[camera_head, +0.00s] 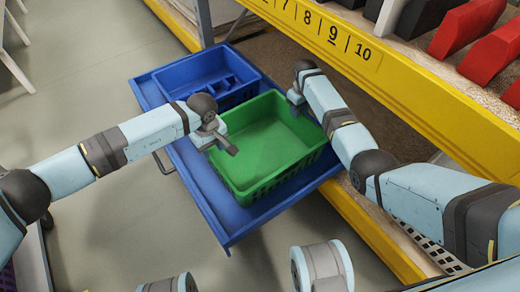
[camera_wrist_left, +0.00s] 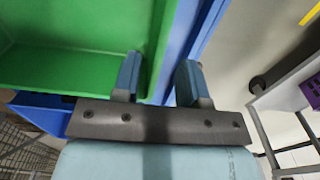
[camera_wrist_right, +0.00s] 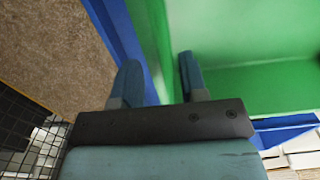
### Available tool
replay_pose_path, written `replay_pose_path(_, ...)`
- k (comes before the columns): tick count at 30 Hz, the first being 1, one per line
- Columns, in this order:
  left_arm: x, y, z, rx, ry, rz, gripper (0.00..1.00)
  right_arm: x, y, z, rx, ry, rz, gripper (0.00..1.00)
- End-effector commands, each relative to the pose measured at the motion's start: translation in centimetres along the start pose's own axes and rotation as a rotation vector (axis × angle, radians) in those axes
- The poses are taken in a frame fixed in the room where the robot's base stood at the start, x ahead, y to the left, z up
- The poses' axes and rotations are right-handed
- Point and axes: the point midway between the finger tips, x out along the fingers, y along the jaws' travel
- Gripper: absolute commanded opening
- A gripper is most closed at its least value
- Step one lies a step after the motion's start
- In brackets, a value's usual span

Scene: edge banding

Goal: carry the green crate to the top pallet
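The empty green crate (camera_head: 262,185) sits upright on a flat blue tray (camera_head: 215,205) that juts out from a shelf. My left gripper (camera_head: 225,143) is at the crate's left rim. In the left wrist view its fingers (camera_wrist_left: 158,85) are apart, one on the inner side of the green wall (camera_wrist_left: 160,45) and one outside. My right gripper (camera_head: 294,97) is at the opposite rim. In the right wrist view its fingers (camera_wrist_right: 160,85) are also apart, with the crate wall (camera_wrist_right: 158,45) between them. Neither gripper visibly pinches the wall. I cannot identify the top pallet.
A blue crate (camera_head: 205,80) stands on the tray behind the green one. A yellow shelf beam (camera_head: 345,55) numbered 7 to 10 runs along the right, with red and black bins (camera_head: 465,25) above it. Open grey floor (camera_head: 110,200) lies to the left.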

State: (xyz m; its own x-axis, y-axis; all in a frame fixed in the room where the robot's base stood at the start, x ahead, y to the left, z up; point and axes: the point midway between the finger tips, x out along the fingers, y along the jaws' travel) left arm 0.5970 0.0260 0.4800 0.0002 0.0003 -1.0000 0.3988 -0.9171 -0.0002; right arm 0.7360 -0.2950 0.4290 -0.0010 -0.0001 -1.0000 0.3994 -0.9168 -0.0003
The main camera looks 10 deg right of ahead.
Motion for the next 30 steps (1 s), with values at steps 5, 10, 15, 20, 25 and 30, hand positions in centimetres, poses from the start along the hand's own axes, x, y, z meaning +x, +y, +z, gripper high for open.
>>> replay_pose_path(5, 3.7, 0.0, 0.1, -0.001, -0.003, -0.002, 0.40, 1.9, 0.0, 0.0, 0.000, 0.000, -0.001, 0.40)
replay_pose_path(10, 6.7, 0.0, 0.1, -0.002, -0.003, -0.001, 0.40, 3.6, 0.0, 0.0, 0.001, 0.000, 0.000, 0.40)
replay_pose_path(15, 8.6, 0.0, 0.0, -0.001, -0.001, 0.001, 0.40, 4.6, 0.0, 0.0, 0.001, 0.000, 0.000, 0.40)
replay_pose_path(20, 9.3, 0.0, 0.0, 0.000, -0.001, 0.000, 0.40, 5.0, 0.0, 0.0, 0.001, 0.000, 0.000, 0.40)
replay_pose_path(25, 9.4, 0.0, 0.0, 0.000, 0.000, 0.000, 0.40, 5.1, 0.0, 0.0, 0.001, 0.001, 0.000, 0.40)
replay_pose_path(30, 9.4, 0.0, 0.0, 0.000, 0.000, 0.000, 0.26, 5.1, 0.0, 0.0, 0.001, 0.001, 0.000, 0.26)
